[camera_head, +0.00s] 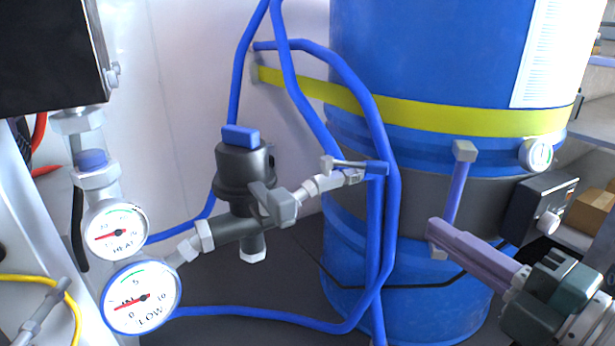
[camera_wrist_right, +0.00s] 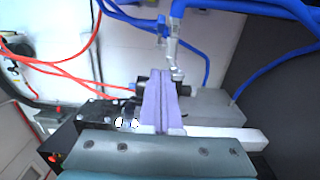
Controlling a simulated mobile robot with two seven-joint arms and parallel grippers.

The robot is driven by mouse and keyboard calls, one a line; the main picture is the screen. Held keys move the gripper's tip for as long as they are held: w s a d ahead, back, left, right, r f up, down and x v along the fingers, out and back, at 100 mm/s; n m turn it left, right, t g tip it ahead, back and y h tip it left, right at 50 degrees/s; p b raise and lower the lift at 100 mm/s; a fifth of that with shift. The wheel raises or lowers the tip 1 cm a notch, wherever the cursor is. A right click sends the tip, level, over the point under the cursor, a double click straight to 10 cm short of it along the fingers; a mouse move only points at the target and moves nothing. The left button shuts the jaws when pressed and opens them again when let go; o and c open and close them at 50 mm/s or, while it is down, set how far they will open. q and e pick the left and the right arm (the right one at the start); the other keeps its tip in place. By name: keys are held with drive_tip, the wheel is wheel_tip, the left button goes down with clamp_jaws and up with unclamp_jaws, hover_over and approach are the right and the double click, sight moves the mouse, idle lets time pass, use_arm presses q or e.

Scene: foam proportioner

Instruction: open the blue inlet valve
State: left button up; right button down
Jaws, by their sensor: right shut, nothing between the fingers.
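The blue inlet valve (camera_head: 362,167) is a small fitting with a blue-ended lever, in the middle of the head view. Its lever lies nearly level above the grey pipe, beside the blue hoses. My right gripper (camera_head: 432,230) has purple fingers and is shut and empty. It is to the right of the valve and lower in the picture, apart from it, in front of the blue drum. In the right wrist view the shut fingers (camera_wrist_right: 160,105) point toward a grey fitting on a blue hose, which I cannot surely identify as the valve. My left gripper is not in view.
A blue drum (camera_head: 450,50) with a yellow band stands behind my right gripper. A blue bar (camera_head: 456,190) with grey ends is close behind the fingers. Blue hoses (camera_head: 385,120) loop beside the valve. A dark regulator (camera_head: 240,165) and gauges (camera_head: 141,297) are to the left.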

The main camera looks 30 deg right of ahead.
drive_tip(key=b, duration=0.3)
approach(371, 171)
drive_tip(key=w+a, duration=0.2)
drive_tip(key=a, duration=0.1)
drive_tip(key=w+d, duration=0.1)
drive_tip(key=w, duration=0.1)
drive_tip(key=w+d+b, duration=0.1)
drive_tip(key=w, duration=0.1)
drive_tip(key=shift+d, duration=0.1)
drive_tip(key=shift+d+y, duration=0.2)
drive_tip(key=shift+y, duration=0.1)
